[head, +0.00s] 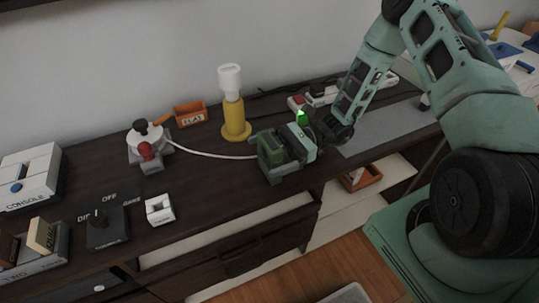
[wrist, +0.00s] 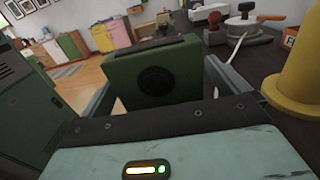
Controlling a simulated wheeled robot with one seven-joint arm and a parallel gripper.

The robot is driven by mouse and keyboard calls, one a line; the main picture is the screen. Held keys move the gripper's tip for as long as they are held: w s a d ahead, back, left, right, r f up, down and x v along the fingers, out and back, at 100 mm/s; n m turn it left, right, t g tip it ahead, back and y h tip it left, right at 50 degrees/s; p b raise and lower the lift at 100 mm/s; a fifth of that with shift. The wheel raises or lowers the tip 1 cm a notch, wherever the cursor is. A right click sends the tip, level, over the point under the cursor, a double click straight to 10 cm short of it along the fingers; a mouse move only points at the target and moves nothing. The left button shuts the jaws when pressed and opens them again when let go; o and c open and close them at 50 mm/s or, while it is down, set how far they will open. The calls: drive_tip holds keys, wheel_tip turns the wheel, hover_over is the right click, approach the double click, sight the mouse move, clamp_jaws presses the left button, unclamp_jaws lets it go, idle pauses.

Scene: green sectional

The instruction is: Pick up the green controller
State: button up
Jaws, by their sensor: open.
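The green controller (head: 269,153) is a dark green box on the dark wooden counter, near its front edge. In the wrist view it shows as a green block (wrist: 182,62) with a round black dial on its face. My gripper (head: 285,152) is open right at the controller. In the wrist view, one finger is on the left of the block and one on the right, with the block between them. Whether either finger touches it I cannot tell. My gripper hides part of the controller in the head view.
A yellow lamp-like post (head: 235,120) with a white top stands just behind the controller. A white cord (head: 210,153) runs from a white round device (head: 146,136) toward the controller. An orange box (head: 190,112) stands at the back. A dark switch box (head: 107,231) is at front left.

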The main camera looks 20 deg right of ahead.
drive_tip(key=shift+a, duration=0.9)
drive_tip(key=shift+c, duration=0.3)
drive_tip(key=c, duration=1.1)
drive_tip(key=shift+o, duration=0.2)
